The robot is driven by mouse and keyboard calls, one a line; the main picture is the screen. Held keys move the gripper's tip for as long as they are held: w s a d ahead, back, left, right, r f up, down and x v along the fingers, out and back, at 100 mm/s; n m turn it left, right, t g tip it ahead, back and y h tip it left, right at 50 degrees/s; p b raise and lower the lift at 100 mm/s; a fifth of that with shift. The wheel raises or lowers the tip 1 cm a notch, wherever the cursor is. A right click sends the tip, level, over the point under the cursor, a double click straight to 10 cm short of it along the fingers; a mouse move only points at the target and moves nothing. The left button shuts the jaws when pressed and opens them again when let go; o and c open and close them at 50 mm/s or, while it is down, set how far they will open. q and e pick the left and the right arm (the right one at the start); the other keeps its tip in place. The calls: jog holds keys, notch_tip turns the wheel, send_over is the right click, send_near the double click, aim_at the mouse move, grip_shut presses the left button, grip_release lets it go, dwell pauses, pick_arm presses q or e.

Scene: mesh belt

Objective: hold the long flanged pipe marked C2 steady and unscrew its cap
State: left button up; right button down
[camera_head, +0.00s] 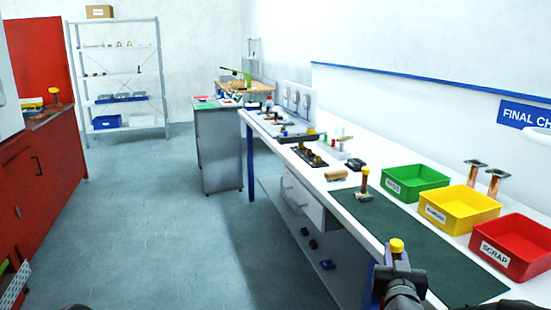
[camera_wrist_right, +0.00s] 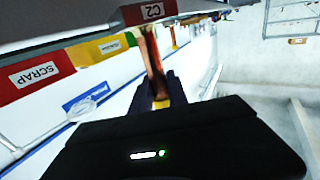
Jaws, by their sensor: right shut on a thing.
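My right gripper (camera_head: 397,272) is at the front edge of the bench, shut on the copper pipe marked C2. In the right wrist view the pipe (camera_wrist_right: 151,50) runs from its grey flange, with the C2 tag (camera_wrist_right: 151,11), to between my fingers (camera_wrist_right: 158,94). Its yellow cap (camera_head: 397,246) shows above the gripper in the head view, and part of it shows between the fingers in the wrist view (camera_wrist_right: 161,104). The flange is hidden in the head view. My left gripper is not in view.
Another capped flanged pipe (camera_head: 364,184) stands on the green mat (camera_head: 420,243). Green (camera_head: 414,183), yellow (camera_head: 459,210) and red SCRAP (camera_head: 512,246) bins line the bench's back. Two copper pipes (camera_head: 493,186) stand flange-up behind them. The mat's middle is clear.

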pick_arm(q)
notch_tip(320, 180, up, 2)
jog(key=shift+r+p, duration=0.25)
jog(key=shift+p, duration=0.75)
pick_arm(e)
jog(key=s+a+f+n+y, duration=0.3)
jog(key=a+f+y, duration=0.1)
jog(key=a+f, duration=0.6)
jog(key=shift+s+a+t+y, duration=0.25)
jog(key=shift+s+t+y, duration=0.05)
jog(key=shift+s, duration=0.1)
jog(key=s+a+f+n+g+y, duration=0.2)
jog(key=s+a+f+n+y, duration=0.1)
jog(key=a, duration=0.4)
jog(key=s+a+f+n+g+y, duration=0.2)
jog(key=s+a+f+n+y, duration=0.1)
jog(key=s+a+n+y, duration=0.2)
jog(key=s+a+y, duration=0.2)
jog(key=a+y, duration=0.1)
jog(key=shift+s+a+f+y, duration=0.2)
jog(key=shift+s+f+y, duration=0.1)
jog(key=shift+f, duration=0.1)
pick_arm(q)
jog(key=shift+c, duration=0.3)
